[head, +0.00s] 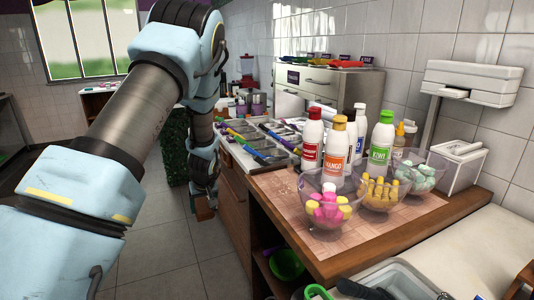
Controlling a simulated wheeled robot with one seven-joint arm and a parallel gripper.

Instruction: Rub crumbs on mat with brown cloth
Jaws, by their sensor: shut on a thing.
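My gripper (208,200) is low beside the counter's left front side, apart from the mat. It is shut on a small brown thing (204,213), which looks like the brown cloth; only a little of it shows. The mat (390,222) is pinkish brown and lies on the wooden counter, under the bowls and bottles. Small pale specks (283,188), which look like crumbs, lie on its left part; they are too small to make out well.
Clear bowls of pink and yellow (328,212), golden (379,194) and pale green sweets (424,176) stand on the mat. Bottles, including a red-labelled one (312,142), stand behind. Topping trays (245,146) lie left of the mat. Floor (165,250) is clear.

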